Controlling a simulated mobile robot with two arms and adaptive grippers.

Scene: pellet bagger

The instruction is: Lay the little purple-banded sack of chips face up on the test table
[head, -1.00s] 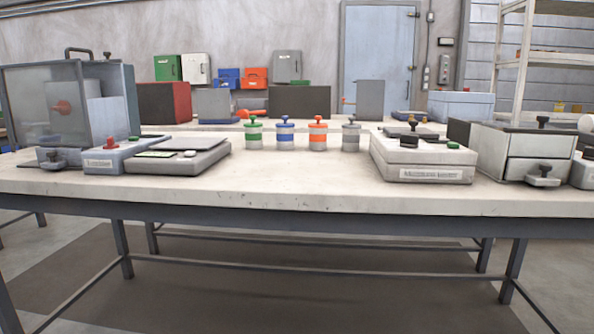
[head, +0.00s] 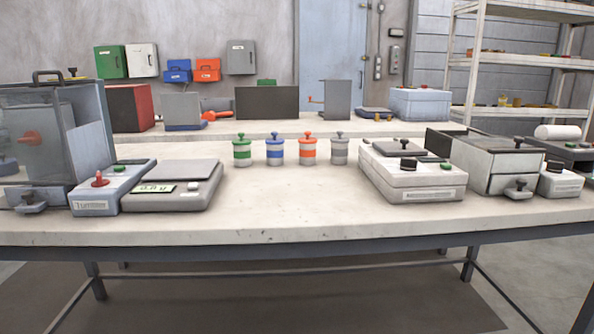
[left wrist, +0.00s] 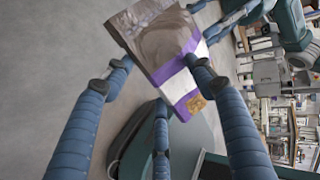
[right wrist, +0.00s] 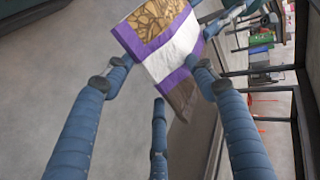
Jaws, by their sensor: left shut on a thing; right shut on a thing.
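The sack (left wrist: 165,42) is plain brown with purple and white bands and a small gold print in the left wrist view. In the right wrist view the sack (right wrist: 170,48) shows a gold chip-like picture, a white panel and purple bands. My left gripper (left wrist: 158,68) and right gripper (right wrist: 160,68) are each shut on it, and it hangs tilted above the floor. Neither gripper nor the sack shows in the head view. The table (head: 300,215) stands ahead with a clear front and middle.
A clear-sided chamber (head: 50,135), a scale (head: 175,185) and a red-knobbed box (head: 110,190) stand at the table's left. Several banded jars (head: 275,152) line the back. A grey tester (head: 410,175) and a drawer unit (head: 500,160) stand at the right.

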